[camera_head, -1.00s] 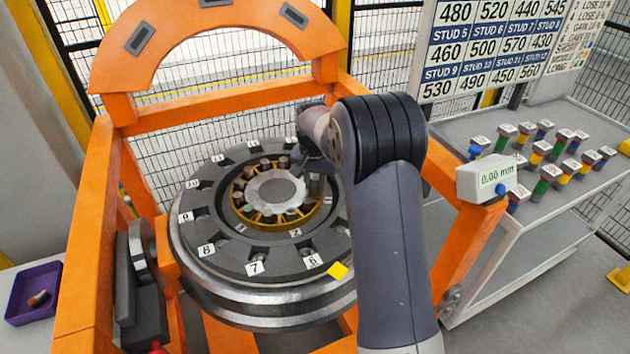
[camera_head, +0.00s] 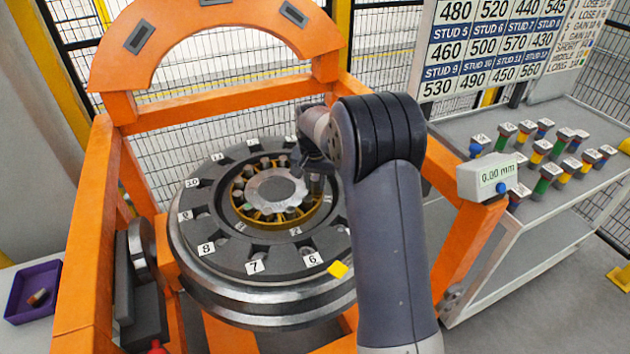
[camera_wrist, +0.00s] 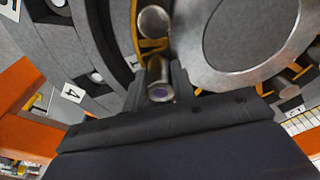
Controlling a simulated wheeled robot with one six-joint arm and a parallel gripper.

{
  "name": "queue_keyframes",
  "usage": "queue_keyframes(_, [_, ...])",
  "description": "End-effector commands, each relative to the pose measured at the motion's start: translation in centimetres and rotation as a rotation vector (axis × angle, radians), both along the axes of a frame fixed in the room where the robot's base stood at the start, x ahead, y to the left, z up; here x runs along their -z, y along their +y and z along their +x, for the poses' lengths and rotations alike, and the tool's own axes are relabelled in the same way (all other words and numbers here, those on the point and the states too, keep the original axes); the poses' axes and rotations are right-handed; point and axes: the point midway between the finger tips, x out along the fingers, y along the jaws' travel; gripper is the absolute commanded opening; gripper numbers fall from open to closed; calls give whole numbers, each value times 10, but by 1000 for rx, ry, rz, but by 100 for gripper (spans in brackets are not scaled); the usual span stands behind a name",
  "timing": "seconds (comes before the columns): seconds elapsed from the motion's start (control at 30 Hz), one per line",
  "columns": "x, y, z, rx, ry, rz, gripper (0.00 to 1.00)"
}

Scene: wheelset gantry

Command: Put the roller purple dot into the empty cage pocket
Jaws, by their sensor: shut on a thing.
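The roller with the purple dot (camera_wrist: 160,92) stands between the fingers of my gripper (camera_wrist: 159,78) in the wrist view, with its dotted end facing the camera. My gripper is shut on it. In the head view my gripper (camera_head: 316,172) is over the right side of the yellow cage (camera_head: 264,218), partly hidden by my arm. The cage also shows in the wrist view (camera_wrist: 150,45), right by the held roller. Another roller (camera_wrist: 153,21) sits in the cage just beyond. I cannot tell how deep the held roller is in a pocket.
A grey ring with numbered tags (camera_head: 232,250) surrounds the cage, and a round metal hub (camera_head: 275,188) fills its middle. The orange gantry frame (camera_head: 88,230) stands around them. A purple tray (camera_head: 14,318) holds a small roller at left. Coloured studs stand on the right-hand cart (camera_head: 480,222).

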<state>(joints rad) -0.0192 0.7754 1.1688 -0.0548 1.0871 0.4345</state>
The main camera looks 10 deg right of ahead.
Motion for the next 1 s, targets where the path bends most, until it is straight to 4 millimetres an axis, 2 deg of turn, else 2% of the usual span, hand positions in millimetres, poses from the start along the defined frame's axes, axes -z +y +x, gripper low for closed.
queue_keyframes(0.27, [8,0,0,0,0,0,0])
queue_keyframes(0.3, [6,0,0,0,-1,0,28])
queue_keyframes(0.57, [6,0,0,0,0,0,49])
queue_keyframes(0.83, [6,0,0,0,0,0,50])
queue_keyframes(1.0, [-13,1,-1,0,-4,0,50])
